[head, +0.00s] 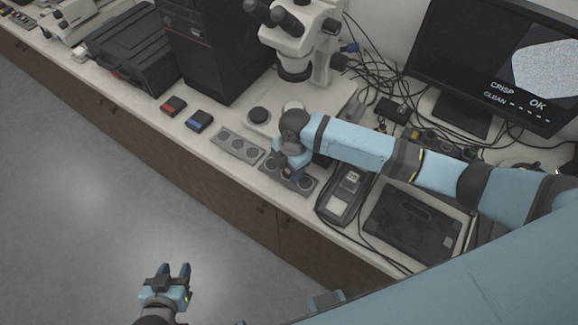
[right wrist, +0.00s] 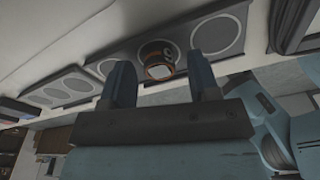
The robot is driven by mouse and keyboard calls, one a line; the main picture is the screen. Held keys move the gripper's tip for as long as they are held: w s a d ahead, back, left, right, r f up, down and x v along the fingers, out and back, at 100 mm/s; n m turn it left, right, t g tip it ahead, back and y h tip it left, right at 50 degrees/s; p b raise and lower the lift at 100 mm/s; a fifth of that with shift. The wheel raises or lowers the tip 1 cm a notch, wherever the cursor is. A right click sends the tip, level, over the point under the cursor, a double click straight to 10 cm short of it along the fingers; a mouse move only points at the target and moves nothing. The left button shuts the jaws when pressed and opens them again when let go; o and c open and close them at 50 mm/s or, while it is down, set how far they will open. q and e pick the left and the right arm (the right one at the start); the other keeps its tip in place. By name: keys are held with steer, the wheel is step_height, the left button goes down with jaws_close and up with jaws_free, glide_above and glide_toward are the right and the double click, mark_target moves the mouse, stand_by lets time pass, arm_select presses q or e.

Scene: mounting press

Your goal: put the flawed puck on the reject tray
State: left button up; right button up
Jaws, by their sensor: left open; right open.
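A small dark puck (right wrist: 158,52) with an orange band and a pale patch sits at the middle round seat of a grey tray (right wrist: 262,20) in the right wrist view. My right gripper (right wrist: 160,70) is open, one finger on either side of the puck. In the head view this right gripper (head: 287,173) hangs over the same tray (head: 303,188) and hides its middle seat. A second grey tray (head: 238,146) with several round seats lies to its left, with no puck visible on it. I cannot tell which tray is for rejects. My left gripper (head: 176,272) is open and empty over the floor.
A microscope (head: 297,45) stands behind the trays. A red box (head: 174,106) and a blue box (head: 199,121) lie to the left. A handheld device (head: 345,195) and a dark case (head: 412,222) are on the right. The monitor (head: 520,60) reads "CRISP CLEAN OK".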

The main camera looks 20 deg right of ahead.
arm_select(q)
steer(key=shift+f, duration=0.25)
arm_select(e)
step_height(320, 180, up, 12)
steer(key=d, duration=0.1)
steer(key=shift+w+d, duration=0.15)
steer(key=shift+w, duration=0.15)
